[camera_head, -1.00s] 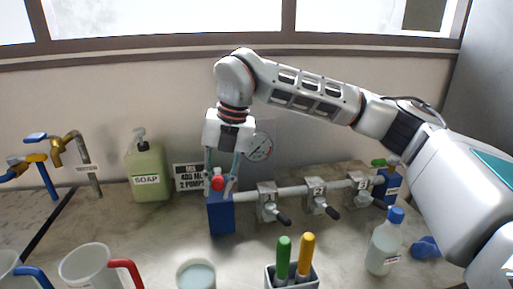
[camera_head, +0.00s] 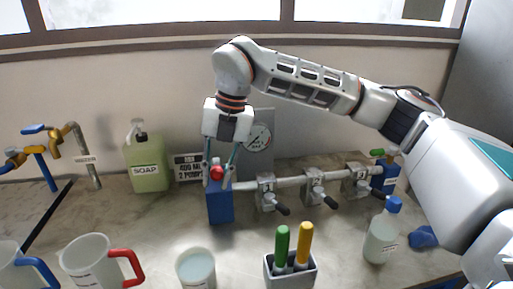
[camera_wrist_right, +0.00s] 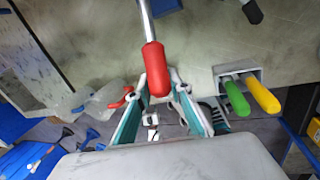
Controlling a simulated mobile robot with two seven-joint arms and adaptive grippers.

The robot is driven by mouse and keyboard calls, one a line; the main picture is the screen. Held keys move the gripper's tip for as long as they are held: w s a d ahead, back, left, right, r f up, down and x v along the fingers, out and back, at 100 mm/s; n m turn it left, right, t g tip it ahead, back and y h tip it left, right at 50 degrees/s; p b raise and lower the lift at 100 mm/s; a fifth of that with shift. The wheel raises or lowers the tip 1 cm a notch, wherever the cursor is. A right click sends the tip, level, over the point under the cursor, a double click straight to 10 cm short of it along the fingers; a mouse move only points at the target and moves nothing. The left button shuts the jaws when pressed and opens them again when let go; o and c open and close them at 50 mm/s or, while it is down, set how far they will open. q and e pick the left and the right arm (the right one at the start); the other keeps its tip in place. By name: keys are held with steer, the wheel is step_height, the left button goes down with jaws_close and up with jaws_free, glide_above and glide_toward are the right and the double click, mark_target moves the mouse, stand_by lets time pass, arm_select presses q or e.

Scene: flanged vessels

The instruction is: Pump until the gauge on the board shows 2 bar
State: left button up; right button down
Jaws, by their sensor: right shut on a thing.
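The pressure gauge (camera_head: 258,137) is a round white dial on the grey board behind the pipe; its needle is too small to read. My right gripper (camera_head: 218,175) reaches down from above, shut on the red handle (camera_head: 216,173) over the blue pump body (camera_head: 220,206). In the right wrist view, the red grip (camera_wrist_right: 156,68) on a metal rod lies between the fingers of my right gripper (camera_wrist_right: 166,85). The fingers partly hide the handle in the head view. My left gripper is not in view.
Several valves sit along the pipe (camera_head: 290,182) to the right of the pump. Mugs, a beaker (camera_head: 196,268), a pen holder (camera_head: 290,270) and a blue-capped bottle (camera_head: 382,238) stand in front.

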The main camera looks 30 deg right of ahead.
steer(key=shift+f, duration=0.1)
stand_by(0.8)
step_height(320, 180, down, 10)
steer(key=s+f+b, duration=0.1)
steer(key=s+b, duration=0.1)
steer(key=b, duration=0.4)
steer(key=r+p, duration=0.2)
steer(key=r, duration=0.1)
steer(key=w+r+p, duration=0.1)
steer(key=r+p, duration=0.1)
steer(key=r, duration=0.2)
steer(key=r+p, duration=0.2)
steer(key=r, duration=0.1)
steer(key=shift+w+a+r+p, duration=0.15)
steer(key=shift+w+p, duration=0.1)
steer(key=shift+p, duration=0.15)
steer(key=shift+w+r, duration=0.15)
steer(key=shift+r, duration=0.2)
steer(key=shift+f, duration=0.15)
